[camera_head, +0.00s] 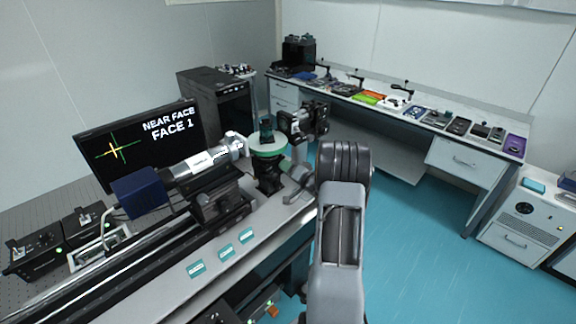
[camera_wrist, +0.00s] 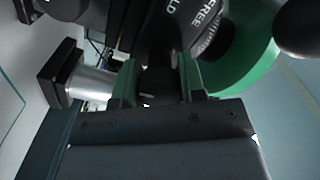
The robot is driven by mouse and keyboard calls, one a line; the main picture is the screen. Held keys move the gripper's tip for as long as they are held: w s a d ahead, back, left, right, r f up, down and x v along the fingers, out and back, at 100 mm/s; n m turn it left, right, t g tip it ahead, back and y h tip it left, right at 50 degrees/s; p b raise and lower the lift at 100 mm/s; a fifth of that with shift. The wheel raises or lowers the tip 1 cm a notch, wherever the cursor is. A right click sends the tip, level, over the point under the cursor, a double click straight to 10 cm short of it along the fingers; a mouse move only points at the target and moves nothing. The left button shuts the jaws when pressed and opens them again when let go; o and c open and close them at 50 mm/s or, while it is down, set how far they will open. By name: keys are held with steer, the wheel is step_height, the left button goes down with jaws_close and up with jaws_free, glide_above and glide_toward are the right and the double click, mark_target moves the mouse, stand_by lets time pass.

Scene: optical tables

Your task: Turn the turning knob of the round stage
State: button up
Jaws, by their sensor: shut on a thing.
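The round stage (camera_head: 268,143) has a pale green disc on a dark post and stands at the right end of the long bench in the head view. A small dark block (camera_head: 266,128) stands on the disc. In the wrist view the stage's green rim (camera_wrist: 250,72) shows at upper right, beside a dark body with white lettering "FREE". My gripper (camera_wrist: 157,82) is shut on the dark turning knob (camera_wrist: 158,92), with one green-edged finger on each side of it. The knob's far end is hidden in shadow. In the head view my arm comes up from below, right of the stage.
A silver cylindrical instrument (camera_head: 205,160) on a rail points at the stage from the left. A monitor (camera_head: 140,142) behind it reads "NEAR FACE FACE 1". A second bench (camera_head: 420,150) with tools stands along the back wall. The teal floor (camera_head: 420,250) at right is clear.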

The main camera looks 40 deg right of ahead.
steer(key=shift+m+p, duration=0.3)
steer(key=shift+m, duration=0.3)
steer(key=o, duration=0.9)
steer(key=s+b, duration=0.1)
steer(key=s, duration=0.3)
steer(key=s+d+b, duration=0.1)
steer(key=s, duration=0.4)
steer(key=s+d+b, duration=0.1)
steer(key=s, duration=0.3)
steer(key=shift+s+d, duration=0.2)
steer(key=shift+s, duration=0.1)
